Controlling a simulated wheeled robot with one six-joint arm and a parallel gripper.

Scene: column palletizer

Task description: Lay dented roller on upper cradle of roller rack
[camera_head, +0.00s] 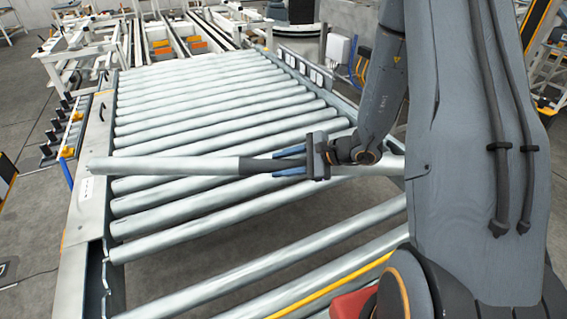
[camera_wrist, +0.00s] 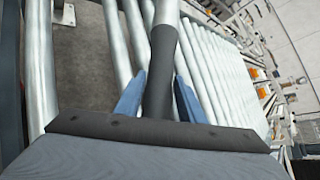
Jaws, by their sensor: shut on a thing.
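The held roller (camera_head: 165,166) is a long pale metal tube with a dark grey section towards my gripper. My gripper (camera_head: 290,163) is shut on the dark section, its blue fingers on either side of it. The roller points left, roughly level, and appears to be above the conveyor. In the wrist view the roller's dark part (camera_wrist: 160,75) runs up between the blue fingers, with the pale part beyond. A dent is too small to make out. The roller rack and its upper cradle cannot be identified for certain in these views.
A conveyor bed of parallel rollers (camera_head: 215,100) fills the middle, with a gap showing the floor (camera_head: 185,250) among its near rollers. Its left side rail (camera_head: 85,210) runs front to back. A small stand with dark and yellow parts (camera_head: 65,135) is left of the rail.

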